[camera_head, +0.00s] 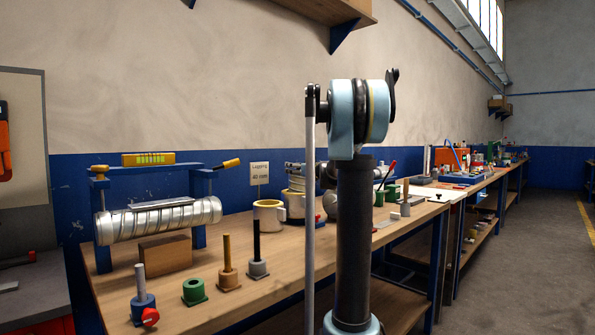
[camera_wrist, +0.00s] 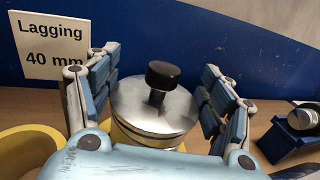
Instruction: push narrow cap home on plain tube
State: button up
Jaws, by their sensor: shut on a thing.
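The narrow cap (camera_wrist: 153,106) is a round silver disc with a black knob on a short stem, seen from above in the wrist view. My gripper (camera_wrist: 158,100) has its blue-padded fingers on both sides of it and is shut on it. Yellow material with a dark ring shows just under the cap's near edge; I cannot tell how far the cap is seated. I cannot make out the plain tube for sure.
A "Lagging 40 mm" sign (camera_wrist: 52,42) stands behind left, near a yellow ring (camera_wrist: 28,147). A blue holder (camera_wrist: 290,138) is at right. In the head view, a spiral duct (camera_head: 160,219) rests on a blue stand, with several pegs on bases along the bench front.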

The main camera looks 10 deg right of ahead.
jog(key=shift+f, duration=0.2)
jog(key=o, duration=1.2)
jog(key=shift+s+d, duration=0.1)
jog(key=v, duration=1.1)
jog(key=shift+s, duration=0.3)
jog(key=shift+d+f, duration=0.1)
jog(key=shift+f, duration=0.05)
